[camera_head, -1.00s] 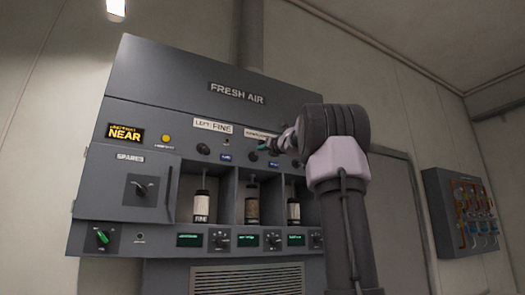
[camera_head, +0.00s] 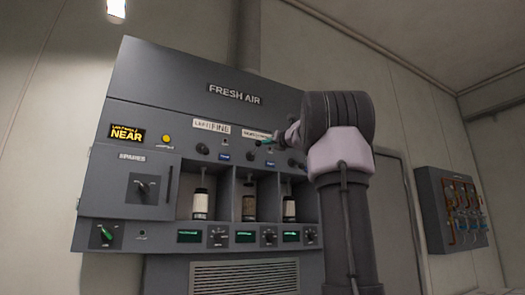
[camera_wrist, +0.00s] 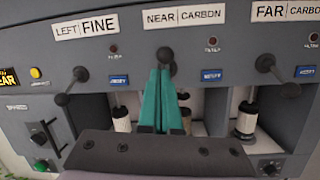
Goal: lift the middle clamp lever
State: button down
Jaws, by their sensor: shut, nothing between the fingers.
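The middle clamp lever (camera_wrist: 165,54) is under the NEAR CARBON label in the wrist view. It has a dark round hub, and a dark knob (camera_wrist: 183,96) shows just right of my fingers. My gripper (camera_wrist: 165,72) is shut and empty, its teal fingers pointing up at the hub. The fingers hide part of the lever; whether they touch it I cannot tell. In the head view my gripper (camera_head: 268,141) is at the cabinet front, partly hidden by my arm. The left lever (camera_wrist: 71,87) hangs down; the right lever (camera_wrist: 268,66) slants down right.
The grey FRESH AIR cabinet (camera_head: 190,80) fills the front. Below the levers are bays with canisters; the left one (camera_head: 200,203) stands upright. A SPARES door (camera_head: 131,178) sits left. A wall panel with pipes (camera_head: 460,215) is at right.

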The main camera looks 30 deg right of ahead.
jog(key=shift+s+d+r, duration=0.1)
jog(key=shift+s+r, duration=0.2)
jog(key=shift+s, duration=0.2)
jog(key=shift+s+r, duration=0.25)
jog(key=shift+s, duration=0.25)
